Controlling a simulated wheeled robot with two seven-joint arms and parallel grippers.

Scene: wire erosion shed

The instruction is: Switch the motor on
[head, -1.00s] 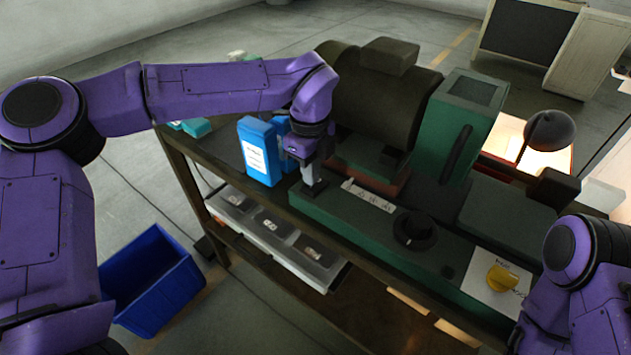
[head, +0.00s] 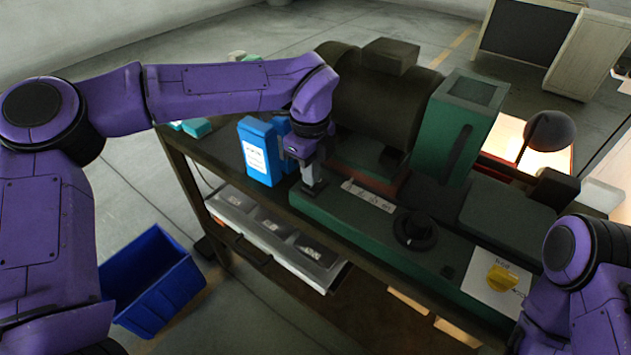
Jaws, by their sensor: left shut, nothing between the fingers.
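The motor (head: 375,100) is a large dark drum on the bench with a green housing (head: 465,125) at its right. A long green base (head: 365,220) runs along the bench front. It carries a black round knob (head: 415,230) and, at its right end, a yellow knob (head: 502,279) on a white plate. My left gripper (head: 313,190) is shut and empty, pointing down at the left end of the green base. Whatever lies under its fingertips is hidden, and I cannot tell whether they touch. My right arm shows at the right edge; its gripper is out of view.
Blue cartons (head: 258,150) stand just left of my left gripper. A dark lamp (head: 549,132) stands behind the bench's right part. A blue bin (head: 153,280) stands on the floor at the left.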

